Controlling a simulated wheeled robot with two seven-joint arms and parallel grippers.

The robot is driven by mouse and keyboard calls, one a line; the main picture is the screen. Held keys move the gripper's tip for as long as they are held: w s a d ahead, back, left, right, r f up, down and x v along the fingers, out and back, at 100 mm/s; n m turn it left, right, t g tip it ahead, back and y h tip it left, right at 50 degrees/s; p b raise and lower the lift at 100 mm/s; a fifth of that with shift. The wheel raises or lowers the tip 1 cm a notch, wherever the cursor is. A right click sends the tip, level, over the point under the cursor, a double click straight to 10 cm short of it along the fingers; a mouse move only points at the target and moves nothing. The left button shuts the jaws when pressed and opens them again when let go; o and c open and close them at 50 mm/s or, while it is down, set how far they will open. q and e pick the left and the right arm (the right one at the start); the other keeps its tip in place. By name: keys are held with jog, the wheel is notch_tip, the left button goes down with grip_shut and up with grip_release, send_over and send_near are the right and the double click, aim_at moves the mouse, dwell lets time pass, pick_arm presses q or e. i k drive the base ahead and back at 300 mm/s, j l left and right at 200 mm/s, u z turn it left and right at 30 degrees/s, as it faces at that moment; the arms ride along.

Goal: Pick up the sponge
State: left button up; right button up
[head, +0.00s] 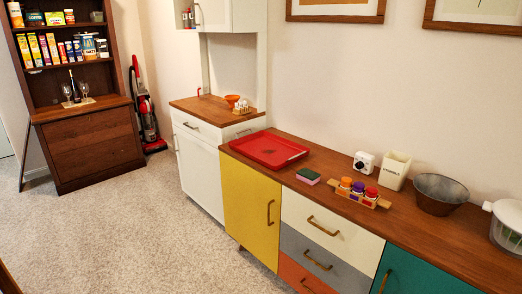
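The sponge (308,177) is a small block with a dark green top and a pink lower part. In the head view it lies on the wooden top of the long sideboard (408,221), close to the front edge above the white drawer. The red tray is to its left and further back, and the rack of jars is to its right. Nothing covers the sponge. Neither of my grippers shows in this view.
A red tray (269,150), a jar rack (359,194), a white timer-like box (364,162), a utensils pot (395,169), a metal bowl (440,193) and a white-lidded container (507,225) stand on the sideboard. Carpet (165,215) lies clear in front.

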aim_at(306, 175)
jog(key=i+j+z, duration=0.15)
jog(key=i+j, duration=0.15)
jog(key=i+j+z, duration=0.1)
jog(key=i+j, duration=0.25)
jog(key=i+j+z, duration=0.15)
jog(key=i+j, duration=0.2)
jog(key=i+j+z, duration=0.15)
jog(key=i+j, duration=0.15)
jog(key=i+j+z, duration=0.1)
jog(key=i+j, duration=0.2)
jog(key=j, duration=0.25)
jog(key=i+j+z, duration=0.15)
jog(key=j, duration=0.3)
jog(key=i+j+z, duration=0.15)
jog(key=i+j, duration=0.2)
jog(key=j, duration=0.15)
jog(key=i+j+z, duration=0.1)
jog(key=j, duration=0.45)
jog(key=i, duration=0.1)
